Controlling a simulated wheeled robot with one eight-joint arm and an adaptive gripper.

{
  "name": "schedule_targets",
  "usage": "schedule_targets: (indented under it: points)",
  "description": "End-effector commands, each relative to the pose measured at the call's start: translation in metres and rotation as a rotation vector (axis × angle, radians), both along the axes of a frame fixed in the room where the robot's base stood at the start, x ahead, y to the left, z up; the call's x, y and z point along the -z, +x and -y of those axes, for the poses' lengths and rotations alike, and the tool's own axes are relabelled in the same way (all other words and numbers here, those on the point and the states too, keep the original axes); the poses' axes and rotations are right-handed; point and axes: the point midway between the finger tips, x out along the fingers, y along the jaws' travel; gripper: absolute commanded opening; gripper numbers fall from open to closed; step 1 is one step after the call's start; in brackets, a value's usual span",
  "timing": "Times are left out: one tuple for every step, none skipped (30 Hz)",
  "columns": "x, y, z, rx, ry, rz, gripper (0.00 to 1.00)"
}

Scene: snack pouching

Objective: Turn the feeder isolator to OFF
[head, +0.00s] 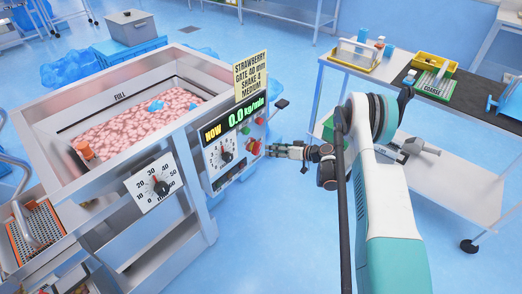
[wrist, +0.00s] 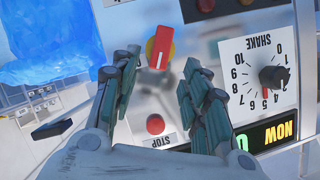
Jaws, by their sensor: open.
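The feeder isolator (wrist: 161,46) is a red handle on a yellow plate on the machine's front panel. In the wrist view it appears upright, slightly tilted, just beyond and between my fingertips. In the head view it is a small red and yellow patch (head: 255,148) at the panel's right side. My gripper (wrist: 160,68) is open, with one finger on each side of the handle's line and nothing held. In the head view my gripper (head: 268,150) reaches the panel from the right. I cannot tell whether the fingers touch the handle. No ON or OFF marking is legible.
A red STOP button (wrist: 155,124) is close to my fingers. The SHAKE dial (wrist: 270,80) and lit display (wrist: 275,132) are beside them. The hopper (head: 60,165) holds pink pieces. A side table (head: 340,62) stands behind my arm; open floor lies between.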

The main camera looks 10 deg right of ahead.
Motion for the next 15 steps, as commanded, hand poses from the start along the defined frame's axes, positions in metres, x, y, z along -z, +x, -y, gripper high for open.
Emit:
schedule_targets:
  points:
    - [0.007,0.007,-0.009,-0.004,-0.001,0.000,0.42]
    - [0.009,0.011,-0.013,-0.004,-0.001,0.000,0.42]
    - [0.011,0.016,-0.018,-0.002,0.000,0.000,0.42]
    - [0.013,0.019,-0.022,-0.002,0.000,0.000,0.42]
    - [0.015,0.023,-0.026,-0.003,0.000,0.000,0.42]
    - [0.017,0.028,-0.030,-0.002,0.000,0.000,0.42]
    - [0.019,0.031,-0.033,-0.002,0.000,0.001,0.42]
    - [0.020,0.033,-0.036,-0.001,0.000,0.001,0.42]
    - [0.022,0.037,-0.040,-0.002,0.000,0.001,0.42]
    - [0.023,0.039,-0.042,-0.002,0.000,0.001,0.42]
    - [0.023,0.041,-0.044,-0.002,0.000,0.001,0.42]
    - [0.024,0.044,-0.046,-0.001,0.000,0.001,0.42]
    - [0.025,0.045,-0.048,-0.001,0.000,0.001,0.42]
    - [0.025,0.047,-0.049,0.000,0.000,0.001,0.42]
    - [0.026,0.048,-0.050,0.000,0.000,0.001,0.42]
